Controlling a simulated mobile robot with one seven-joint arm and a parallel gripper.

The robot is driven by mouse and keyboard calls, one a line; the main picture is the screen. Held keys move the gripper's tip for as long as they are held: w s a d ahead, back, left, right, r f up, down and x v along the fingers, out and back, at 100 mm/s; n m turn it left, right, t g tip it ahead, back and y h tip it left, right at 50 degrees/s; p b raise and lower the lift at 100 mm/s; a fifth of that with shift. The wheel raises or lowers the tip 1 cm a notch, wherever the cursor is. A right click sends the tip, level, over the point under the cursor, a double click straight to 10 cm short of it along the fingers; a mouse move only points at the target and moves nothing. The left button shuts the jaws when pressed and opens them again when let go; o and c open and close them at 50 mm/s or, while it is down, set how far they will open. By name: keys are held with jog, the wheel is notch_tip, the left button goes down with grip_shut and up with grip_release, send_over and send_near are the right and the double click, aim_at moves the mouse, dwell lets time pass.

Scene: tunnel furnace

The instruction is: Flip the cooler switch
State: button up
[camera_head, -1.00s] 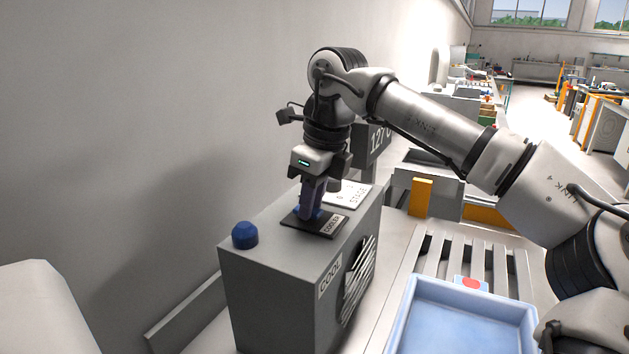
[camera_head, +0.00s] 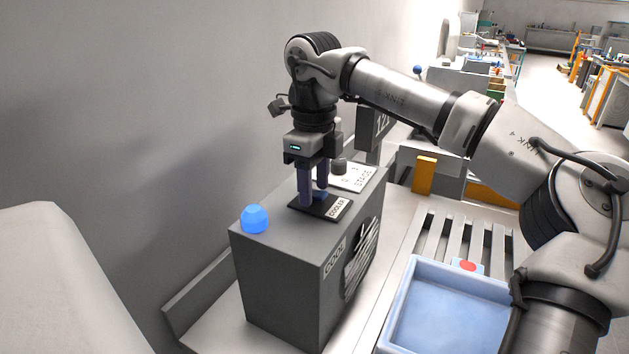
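The cooler switch, a small blue part on a black plate marked COOLER (camera_head: 338,208), sits on top of the grey box marked COOL (camera_head: 290,270). The blue switch (camera_head: 320,195) shows partly between and behind my fingers. My gripper (camera_head: 312,200) points straight down over the plate with its two fingers apart, one on each side of the switch. I cannot tell whether a finger touches it. A blue dome lamp (camera_head: 255,219) on the box's front left corner is bright.
A white plate marked STAGE with a dark knob (camera_head: 339,167) lies behind the cooler plate. A dark display (camera_head: 376,127) stands further back. A light blue tray (camera_head: 400,318) and a roller track (camera_head: 470,235) are at the right. The wall is close on the left.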

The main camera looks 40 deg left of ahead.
aim_at(314, 193)
notch_tip(314, 193, up, 14)
jog(key=p, duration=0.2)
dwell(0.4)
jog(key=shift+f, duration=0.15)
dwell(0.5)
